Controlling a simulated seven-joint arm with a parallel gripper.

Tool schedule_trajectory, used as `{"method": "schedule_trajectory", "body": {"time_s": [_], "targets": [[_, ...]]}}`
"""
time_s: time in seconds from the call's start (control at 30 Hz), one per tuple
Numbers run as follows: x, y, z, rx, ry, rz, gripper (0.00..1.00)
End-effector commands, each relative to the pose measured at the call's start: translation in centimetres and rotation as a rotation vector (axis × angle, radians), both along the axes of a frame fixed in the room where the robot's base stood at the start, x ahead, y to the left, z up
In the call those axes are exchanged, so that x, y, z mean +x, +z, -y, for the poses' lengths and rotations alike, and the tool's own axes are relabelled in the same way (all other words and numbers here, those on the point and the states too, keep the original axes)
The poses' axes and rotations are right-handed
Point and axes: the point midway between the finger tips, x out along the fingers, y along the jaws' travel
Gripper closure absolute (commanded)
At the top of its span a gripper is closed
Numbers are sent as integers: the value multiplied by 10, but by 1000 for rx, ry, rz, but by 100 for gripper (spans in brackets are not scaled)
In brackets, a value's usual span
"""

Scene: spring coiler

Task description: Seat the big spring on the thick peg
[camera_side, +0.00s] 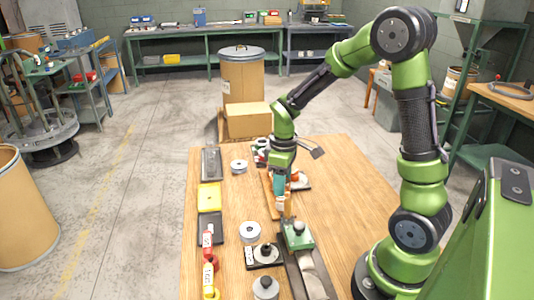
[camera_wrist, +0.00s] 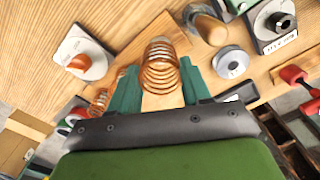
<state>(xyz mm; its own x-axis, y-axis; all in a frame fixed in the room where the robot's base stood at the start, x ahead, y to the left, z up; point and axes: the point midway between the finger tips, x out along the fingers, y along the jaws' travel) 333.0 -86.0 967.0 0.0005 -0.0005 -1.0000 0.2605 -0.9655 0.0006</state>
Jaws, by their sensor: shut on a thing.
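In the wrist view the big copper spring (camera_wrist: 160,68) stands between the two teal fingers of my gripper (camera_wrist: 160,90). The gripper is shut on it. I cannot tell whether another peg is hidden behind or inside the held spring. A smaller copper coil (camera_wrist: 98,101) shows left of the left finger. In the side view my gripper (camera_side: 282,208) points down over the board, and the spring is small and unclear.
A pale plate with an orange knob (camera_wrist: 82,58) is left of the board. A grey spool (camera_wrist: 230,62) and a dark block with a round knob (camera_wrist: 275,22) are to the right. In the side view, a green block (camera_side: 298,238) stands close by. The table's right half is clear.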

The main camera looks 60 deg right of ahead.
Motion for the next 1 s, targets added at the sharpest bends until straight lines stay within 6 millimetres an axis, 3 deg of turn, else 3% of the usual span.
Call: {"method": "schedule_trajectory", "body": {"time_s": [1.0], "targets": [[0,-12,0,1,-1,-1,69]]}}
